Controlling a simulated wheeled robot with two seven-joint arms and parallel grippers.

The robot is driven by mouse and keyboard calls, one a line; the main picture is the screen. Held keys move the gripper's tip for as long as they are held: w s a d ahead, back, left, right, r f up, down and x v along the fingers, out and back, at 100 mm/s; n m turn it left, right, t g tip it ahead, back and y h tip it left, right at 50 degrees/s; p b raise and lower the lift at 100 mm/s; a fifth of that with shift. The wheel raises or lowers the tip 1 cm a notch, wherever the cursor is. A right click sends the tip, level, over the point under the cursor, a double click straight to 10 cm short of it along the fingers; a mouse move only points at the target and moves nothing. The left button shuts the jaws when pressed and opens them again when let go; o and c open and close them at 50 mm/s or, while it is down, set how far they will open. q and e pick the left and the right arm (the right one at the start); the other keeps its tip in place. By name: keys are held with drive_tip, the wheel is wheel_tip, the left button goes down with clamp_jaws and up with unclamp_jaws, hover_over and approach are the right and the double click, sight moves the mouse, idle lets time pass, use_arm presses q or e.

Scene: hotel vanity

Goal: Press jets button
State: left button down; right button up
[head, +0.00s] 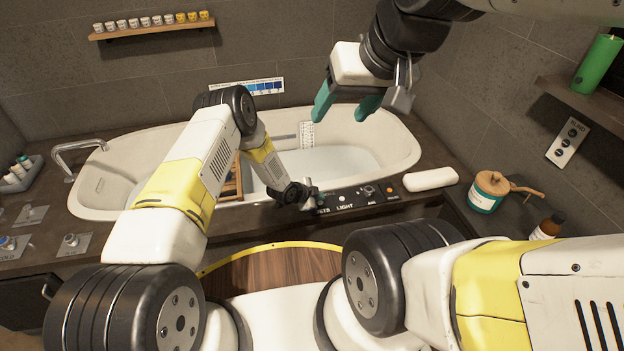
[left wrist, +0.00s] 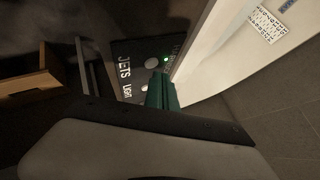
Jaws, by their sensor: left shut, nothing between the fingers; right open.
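The black control panel (head: 352,197) lies on the tub's front ledge, with JETS and LIGHT labels readable. In the left wrist view the panel (left wrist: 125,52) shows a round pale jets button (left wrist: 152,63) by the JETS label and a light button (left wrist: 145,88) by LIGHT. My left gripper (head: 314,193) is shut and empty at the panel's left end, hiding the jets button in the head view. Its green fingertips (left wrist: 160,88) are close to the buttons; contact cannot be told. My right gripper (head: 345,107) is open and empty above the tub.
The white bathtub (head: 120,170) fills the middle, with a wooden caddy (head: 233,180) across its left part. A white pad (head: 430,179) and a teal jar (head: 486,193) stand right of the panel. A tap (head: 75,148) is at the left.

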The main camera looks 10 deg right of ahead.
sight(319, 205)
use_arm(q)
drive_tip(key=shift+r, duration=0.15)
drive_tip(key=shift+r, duration=2.45)
